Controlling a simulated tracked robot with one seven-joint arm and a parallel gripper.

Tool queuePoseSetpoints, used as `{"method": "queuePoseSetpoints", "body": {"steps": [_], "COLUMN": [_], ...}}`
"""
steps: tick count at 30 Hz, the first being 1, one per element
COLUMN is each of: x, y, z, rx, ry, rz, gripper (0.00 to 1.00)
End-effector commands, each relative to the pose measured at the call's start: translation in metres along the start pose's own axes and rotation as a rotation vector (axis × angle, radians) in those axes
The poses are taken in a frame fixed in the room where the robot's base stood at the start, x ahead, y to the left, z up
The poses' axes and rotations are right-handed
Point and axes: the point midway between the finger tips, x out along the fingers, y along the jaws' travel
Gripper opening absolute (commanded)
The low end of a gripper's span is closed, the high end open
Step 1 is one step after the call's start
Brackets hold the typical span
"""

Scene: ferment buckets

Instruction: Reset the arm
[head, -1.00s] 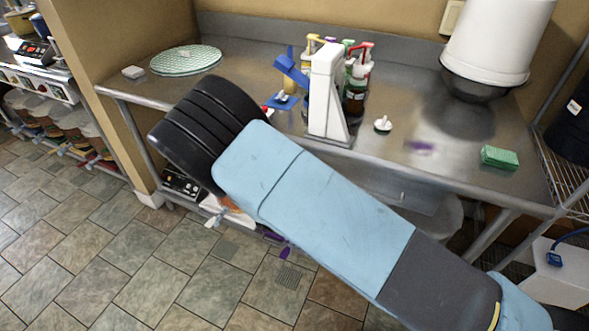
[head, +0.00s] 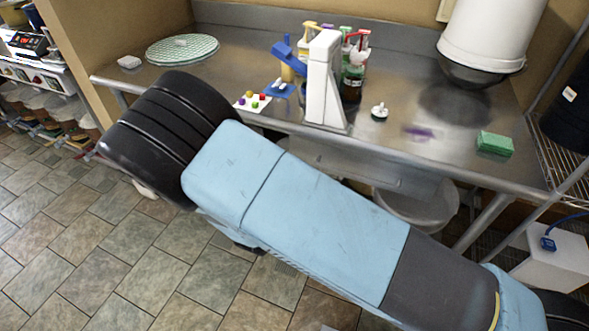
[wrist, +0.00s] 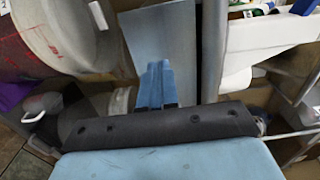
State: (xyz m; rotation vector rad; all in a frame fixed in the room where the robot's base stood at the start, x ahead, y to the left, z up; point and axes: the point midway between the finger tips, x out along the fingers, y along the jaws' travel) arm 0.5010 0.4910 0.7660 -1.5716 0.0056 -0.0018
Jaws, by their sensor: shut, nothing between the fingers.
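My arm (head: 300,210) stretches across the lower middle of the head view, in front of the steel table. Its black ribbed part is at the left, close to the table's front edge. My gripper (wrist: 157,85) shows in the wrist view as two blue fingers close together, with nothing between them. In the head view the gripper is hidden behind the arm.
The steel table (head: 385,100) holds a white stand (head: 325,80), bottles (head: 353,82), a small card with coloured dots (head: 251,101), a green sponge (head: 495,143) and a round green mat (head: 182,49). A large cylinder (wrist: 60,35) is close in the wrist view.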

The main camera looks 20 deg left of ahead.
Motion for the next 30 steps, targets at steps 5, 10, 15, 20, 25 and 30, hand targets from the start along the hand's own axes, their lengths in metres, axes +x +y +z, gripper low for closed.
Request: {"method": "queuePoseSetpoints", "body": {"steps": [5, 10, 15, 20, 25, 30], "x": [-0.023, -0.031, -0.031, -0.014, 0.019, 0.046], "y": [0.000, 0.000, -0.001, -0.019, -0.058, -0.098], "z": [0.001, 0.000, -0.001, -0.015, -0.055, -0.103], "rx": [0.000, 0.000, 0.005, 0.087, 0.294, 0.528], "ry": [-0.001, -0.001, 0.004, 0.083, 0.276, 0.486], "rz": [0.000, 0.001, 0.002, 0.017, 0.045, 0.052], "gripper": [0.00, 0.00, 0.00, 0.00, 0.00, 0.00]}}
